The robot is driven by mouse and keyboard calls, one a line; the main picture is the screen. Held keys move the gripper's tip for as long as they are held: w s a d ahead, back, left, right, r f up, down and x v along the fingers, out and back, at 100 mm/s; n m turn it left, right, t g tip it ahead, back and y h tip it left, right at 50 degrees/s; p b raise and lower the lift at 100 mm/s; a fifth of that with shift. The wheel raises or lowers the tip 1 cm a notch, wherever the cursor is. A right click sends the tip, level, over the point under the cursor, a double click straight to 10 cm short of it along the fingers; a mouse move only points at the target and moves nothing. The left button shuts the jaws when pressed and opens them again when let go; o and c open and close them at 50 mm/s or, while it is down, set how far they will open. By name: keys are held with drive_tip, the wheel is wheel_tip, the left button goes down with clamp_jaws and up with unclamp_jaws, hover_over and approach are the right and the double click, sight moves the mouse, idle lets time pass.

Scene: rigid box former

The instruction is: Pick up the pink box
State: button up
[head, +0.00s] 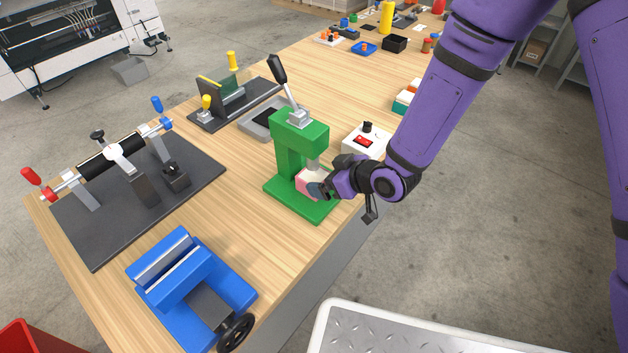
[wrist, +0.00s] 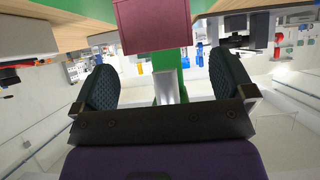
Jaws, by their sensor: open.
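The pink box (head: 306,182) sits on the base of the green press (head: 290,150), under its ram, in the head view. It has a pink side and a pale top, and my gripper hides part of it. My gripper (head: 318,190) is at the box's right side. In the wrist view, the pink box (wrist: 152,25) is at the top centre, ahead of my gripper (wrist: 165,85). The two dark padded fingers are apart, with the box face beyond and between them. I cannot tell whether either finger touches it.
A blue vise (head: 190,285) is at the front left. A black clamp fixture (head: 135,185) lies left. The press lever (head: 283,80) rises above the press. Bare wood lies between the vise and the press.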

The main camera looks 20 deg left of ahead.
sight(316, 176)
drive_tip(key=shift+x, duration=2.3)
drive_tip(key=c, duration=1.1)
drive_tip(key=shift+c, duration=0.2)
drive_tip(key=shift+w+r, duration=0.1)
drive_tip(key=shift+r, duration=0.25)
